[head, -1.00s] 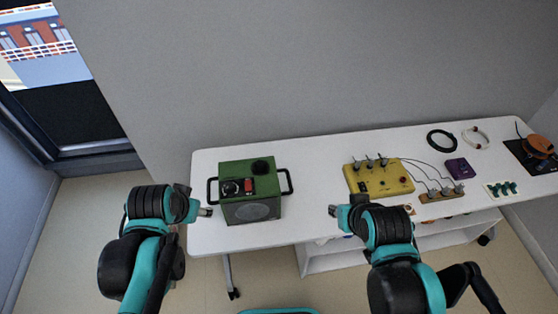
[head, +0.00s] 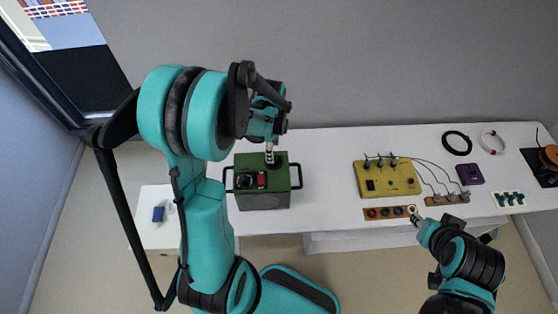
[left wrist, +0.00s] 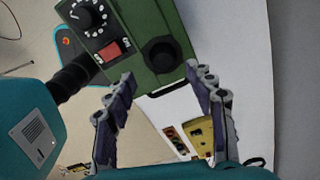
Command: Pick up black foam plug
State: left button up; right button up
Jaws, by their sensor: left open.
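The black foam plug (left wrist: 162,55) is a dark round piece on the top face of the green speaker box (left wrist: 150,25), near the box's edge in the left wrist view. In the head view, the green box (head: 262,201) stands on the table and my left gripper (head: 270,156) is above its top, covering the plug's place. In the left wrist view, my left gripper (left wrist: 160,75) is open and empty, its fingertips on either side of the plug's near edge. I cannot tell whether they touch it. My right gripper (head: 414,217) is at the table's front edge.
The box top has a black knob (left wrist: 86,16) and a red switch (left wrist: 108,50); handles stick out at its sides. A yellow device (head: 388,180) with wires, a wooden strip (head: 378,213) and a purple box (head: 470,174) lie to the right. A blue item (head: 158,213) is at left.

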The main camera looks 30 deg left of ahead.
pick_arm(q)
jog(key=f, duration=0.3)
jog(key=f+b, duration=0.1)
jog(key=f, duration=0.1)
jog(key=shift+w+f, duration=0.25)
jog(key=shift+f, duration=0.05)
jog(key=c, duration=0.8)
